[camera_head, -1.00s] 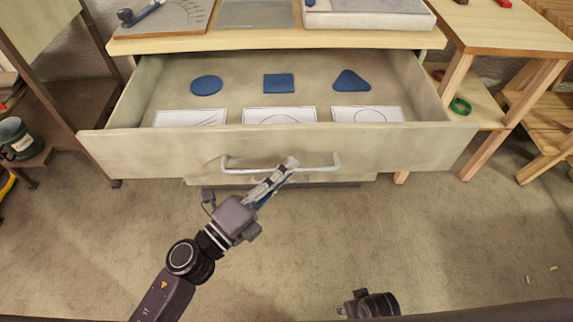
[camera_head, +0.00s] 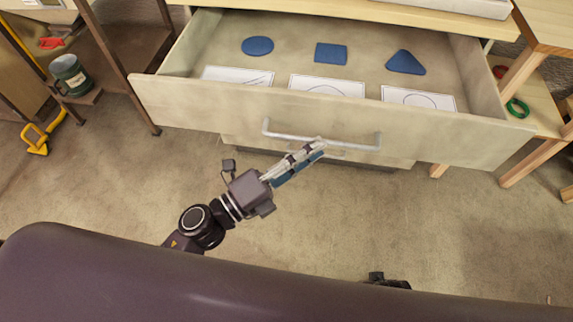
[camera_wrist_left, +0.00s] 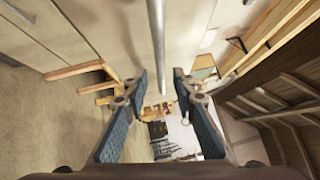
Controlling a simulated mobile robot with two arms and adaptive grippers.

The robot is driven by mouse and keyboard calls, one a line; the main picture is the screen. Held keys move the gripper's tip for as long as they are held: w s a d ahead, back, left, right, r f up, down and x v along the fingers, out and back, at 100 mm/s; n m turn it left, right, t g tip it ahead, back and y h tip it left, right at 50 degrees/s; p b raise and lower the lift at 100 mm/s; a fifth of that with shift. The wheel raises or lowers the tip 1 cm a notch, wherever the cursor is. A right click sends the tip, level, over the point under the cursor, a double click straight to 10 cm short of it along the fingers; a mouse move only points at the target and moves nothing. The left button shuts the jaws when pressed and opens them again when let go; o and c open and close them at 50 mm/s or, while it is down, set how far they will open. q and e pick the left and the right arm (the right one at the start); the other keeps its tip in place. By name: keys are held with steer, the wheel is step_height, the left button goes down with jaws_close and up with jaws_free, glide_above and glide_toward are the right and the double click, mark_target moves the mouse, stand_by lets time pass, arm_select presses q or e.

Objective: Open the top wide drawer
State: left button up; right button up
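The top wide drawer (camera_head: 330,108) is pulled well out, its inside in view. Its silver bar handle (camera_head: 322,138) runs across the front; in the left wrist view the bar (camera_wrist_left: 157,40) comes down from the top edge. My left gripper (camera_head: 318,149) is at the middle of this handle, overlapping it in the head view. In the left wrist view its blue-padded fingers (camera_wrist_left: 160,78) stand apart, with the bar in line with the gap and clear space on both sides. Whether the bar lies fully between the tips I cannot tell. Of my right arm only a dark part shows at the bottom.
Inside the drawer are a blue disc (camera_head: 257,46), a blue square (camera_head: 331,53), a blue triangle (camera_head: 405,62) and white cards (camera_head: 327,85). A wooden shelf with a green ring (camera_head: 517,108) stands right. The floor in front is clear.

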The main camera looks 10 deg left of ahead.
arm_select(q)
steer(key=v, duration=0.8)
stand_by(0.4)
